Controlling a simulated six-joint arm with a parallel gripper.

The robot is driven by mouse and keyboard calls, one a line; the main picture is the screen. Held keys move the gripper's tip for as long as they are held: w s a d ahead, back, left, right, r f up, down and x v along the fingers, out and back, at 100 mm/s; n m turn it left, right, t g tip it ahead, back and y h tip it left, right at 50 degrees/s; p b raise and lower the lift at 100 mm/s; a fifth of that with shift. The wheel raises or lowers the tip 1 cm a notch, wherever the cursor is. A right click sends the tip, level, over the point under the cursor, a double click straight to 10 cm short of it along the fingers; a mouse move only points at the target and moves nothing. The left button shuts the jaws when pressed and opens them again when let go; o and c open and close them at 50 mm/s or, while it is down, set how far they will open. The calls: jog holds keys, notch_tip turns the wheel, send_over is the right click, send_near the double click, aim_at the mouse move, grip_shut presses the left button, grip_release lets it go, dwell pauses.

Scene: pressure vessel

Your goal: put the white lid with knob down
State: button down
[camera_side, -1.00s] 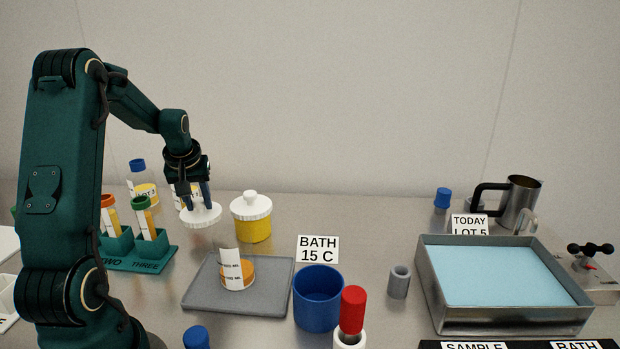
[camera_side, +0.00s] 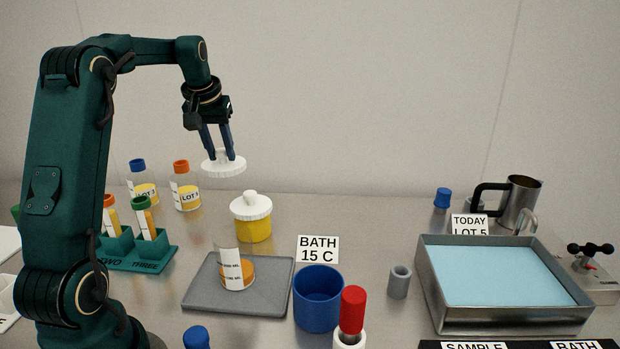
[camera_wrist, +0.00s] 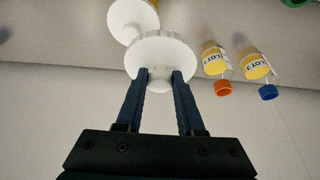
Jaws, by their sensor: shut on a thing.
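The white lid with knob (camera_side: 223,168) hangs below my gripper (camera_side: 221,157), which is shut on its knob. The lid is roughly level, high above the bench, up and left of a yellow jar (camera_side: 254,228) with its own white knobbed lid (camera_side: 250,205). In the wrist view the held lid (camera_wrist: 163,52) is between my fingertips (camera_wrist: 160,76), and it partly covers the view of the jar's lid (camera_wrist: 130,18).
A grey mat (camera_side: 205,290) holds a clear beaker (camera_side: 235,272) with amber contents. Two LOT 3 bottles (camera_side: 185,188) stand behind a green tube rack (camera_side: 140,255). A blue cup (camera_side: 318,300) and a water bath (camera_side: 500,275) are to the right.

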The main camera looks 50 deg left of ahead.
jog(key=w+d+m+t+h, duration=0.1)
jog(key=w+d+m+h, duration=0.1)
jog(key=w+d+m, duration=0.45)
jog(key=w+d+m+h, duration=0.2)
jog(key=w+d+m, duration=0.2)
jog(key=w+d, duration=0.6)
jog(key=shift+t, duration=0.3)
jog(key=w+d+f, duration=0.1)
jog(key=d+f, duration=0.3)
jog(key=w+d+f, duration=0.1)
jog(key=d+f, duration=0.7)
jog(key=shift+w+d+f, duration=0.25)
jog(key=shift+w, duration=0.15)
jog(key=shift+f, duration=2)
jog(key=shift+f, duration=0.15)
jog(key=c, duration=0.5)
grip_release()
